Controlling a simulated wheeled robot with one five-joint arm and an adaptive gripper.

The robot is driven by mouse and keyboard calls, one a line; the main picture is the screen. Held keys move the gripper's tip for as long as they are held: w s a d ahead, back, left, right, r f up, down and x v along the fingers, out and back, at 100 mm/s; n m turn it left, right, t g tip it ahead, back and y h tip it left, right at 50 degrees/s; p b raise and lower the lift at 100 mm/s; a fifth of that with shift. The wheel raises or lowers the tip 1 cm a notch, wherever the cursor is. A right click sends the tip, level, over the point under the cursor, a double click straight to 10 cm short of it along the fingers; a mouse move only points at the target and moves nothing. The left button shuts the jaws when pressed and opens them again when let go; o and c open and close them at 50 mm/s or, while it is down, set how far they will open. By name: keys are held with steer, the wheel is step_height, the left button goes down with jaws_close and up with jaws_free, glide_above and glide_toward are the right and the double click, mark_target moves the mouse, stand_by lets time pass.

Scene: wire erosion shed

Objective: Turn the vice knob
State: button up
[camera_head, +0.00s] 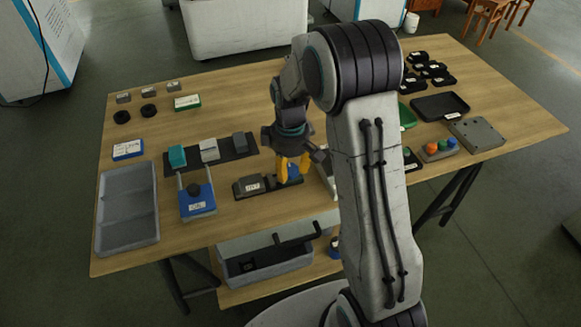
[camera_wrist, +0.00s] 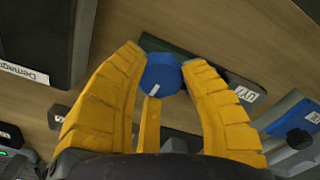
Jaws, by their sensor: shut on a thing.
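In the head view my gripper (camera_head: 290,181) points down over the vice's dark base (camera_head: 288,183), and a bit of the blue knob (camera_head: 294,170) shows between the fingers. My arm hides what lies just to the right.
A blue-based fixture with a black knob (camera_head: 196,197) and a grey divided tray (camera_head: 128,208) stand to the left. Three blocks sit on a dark strip (camera_head: 232,160) behind. A button box (camera_head: 438,151) and black trays (camera_head: 440,105) lie to the right. Bare wood shows behind my gripper.

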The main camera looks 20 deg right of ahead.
mark_target(290, 168)
steer(key=shift+n, duration=0.7)
steer(key=o, duration=1.2)
steer(key=shift+r, duration=0.1)
step_height(290, 168, up, 12)
steer(key=shift+m, duration=0.3)
